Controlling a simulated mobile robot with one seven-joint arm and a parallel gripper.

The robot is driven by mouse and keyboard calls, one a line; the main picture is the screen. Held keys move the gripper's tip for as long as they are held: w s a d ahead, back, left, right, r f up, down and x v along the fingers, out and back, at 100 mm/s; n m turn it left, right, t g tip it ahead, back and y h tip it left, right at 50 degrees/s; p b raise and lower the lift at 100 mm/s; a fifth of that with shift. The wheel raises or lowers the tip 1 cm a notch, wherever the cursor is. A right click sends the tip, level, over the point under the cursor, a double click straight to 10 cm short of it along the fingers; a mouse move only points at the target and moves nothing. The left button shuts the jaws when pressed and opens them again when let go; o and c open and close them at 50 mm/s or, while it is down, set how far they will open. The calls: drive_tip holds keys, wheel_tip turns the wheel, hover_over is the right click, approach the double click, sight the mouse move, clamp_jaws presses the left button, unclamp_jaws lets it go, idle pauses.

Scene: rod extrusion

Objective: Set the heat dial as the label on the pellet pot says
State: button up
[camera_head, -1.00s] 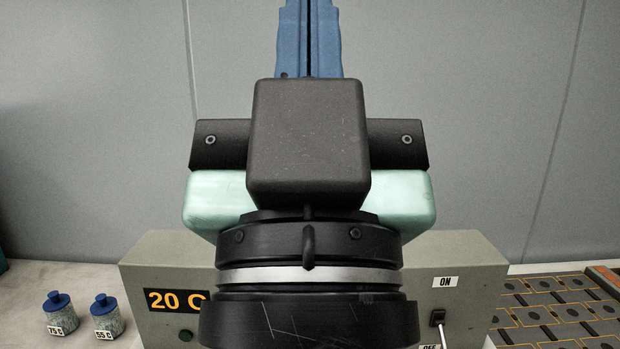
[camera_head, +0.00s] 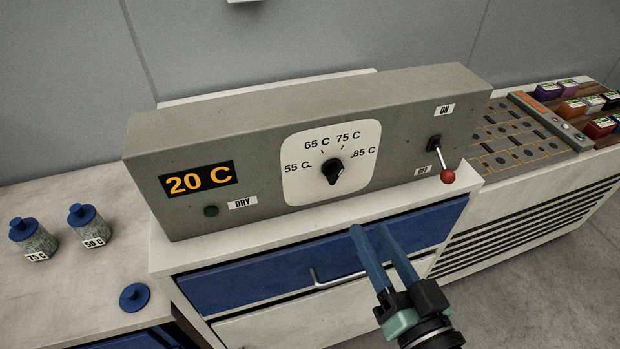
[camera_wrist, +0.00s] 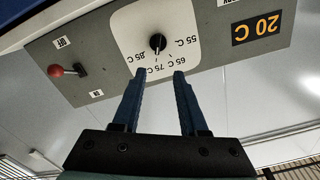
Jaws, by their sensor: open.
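The heat dial is a black knob (camera_head: 332,171) on a white plate (camera_head: 300,185), with marks for 55, 65, 75 and 85 C. Its exact pointer setting is hard to read. It also shows upside down in the wrist view (camera_wrist: 157,42). Two pellet pots with blue lids stand on the left counter: one labelled 75 C (camera_head: 36,241), one labelled 55 C (camera_head: 91,228). My gripper (camera_head: 369,231) is open and empty, in front of the machine and below the dial. In the wrist view its blue fingers (camera_wrist: 159,73) are apart, clear of the knob.
The display (camera_head: 199,180) reads 20 C. A red-tipped lever (camera_head: 447,176) points down by the OFF label. A DRY button (camera_head: 211,211) sits below the display. A blue lid (camera_head: 134,296) is on the left counter. A drawer handle (camera_head: 335,279) juts out below.

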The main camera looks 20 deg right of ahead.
sight(339, 175)
drive_tip(key=w+p, duration=0.2)
drive_tip(key=w, duration=0.3)
drive_tip(key=w+p, duration=0.1)
drive_tip(key=w, duration=0.5)
drive_tip(key=shift+f+p, duration=0.2)
drive_tip(key=shift+p, duration=0.2)
drive_tip(key=shift+w+a+f, duration=0.1)
drive_tip(key=shift+w, duration=0.55)
clamp_jaws()
